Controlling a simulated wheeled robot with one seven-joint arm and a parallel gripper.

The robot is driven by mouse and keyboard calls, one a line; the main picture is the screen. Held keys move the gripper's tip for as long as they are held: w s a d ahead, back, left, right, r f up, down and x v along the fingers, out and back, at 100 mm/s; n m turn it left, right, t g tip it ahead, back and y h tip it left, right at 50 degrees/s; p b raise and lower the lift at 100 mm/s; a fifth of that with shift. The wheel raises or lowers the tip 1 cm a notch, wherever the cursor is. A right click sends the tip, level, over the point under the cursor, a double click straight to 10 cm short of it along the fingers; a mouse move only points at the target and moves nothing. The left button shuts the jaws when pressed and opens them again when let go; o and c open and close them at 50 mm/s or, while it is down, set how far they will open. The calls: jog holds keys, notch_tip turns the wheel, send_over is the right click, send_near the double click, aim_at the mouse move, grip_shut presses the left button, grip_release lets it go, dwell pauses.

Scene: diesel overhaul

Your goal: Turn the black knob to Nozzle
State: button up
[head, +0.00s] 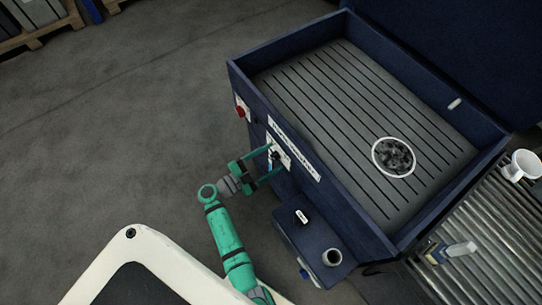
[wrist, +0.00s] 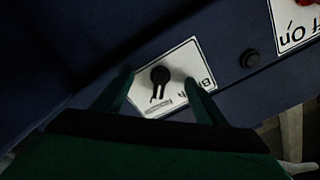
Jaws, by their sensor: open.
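The black knob (wrist: 160,74) sits on a white label plate (wrist: 178,52) on the side of the blue washer cabinet. A narrow dark part runs down from its round top in the wrist view. The plate's lettering is upside down there; a word starting with "B" shows at right, and lower lettering is too small to read. My gripper (wrist: 160,90) is open, with one finger on each side of the knob and gaps visible. In the head view my gripper (head: 276,160) is at the plate, and its fingers partly cover the knob area.
A red switch (head: 240,112) is left of the plate. A small black button (wrist: 250,59) lies between the plate and an "On" label (wrist: 293,20). A lower blue box (head: 318,243) with a cup projects below the plate. Open floor lies left.

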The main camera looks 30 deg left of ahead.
jog(key=v, duration=0.7)
dwell(0.3)
dwell(0.5)
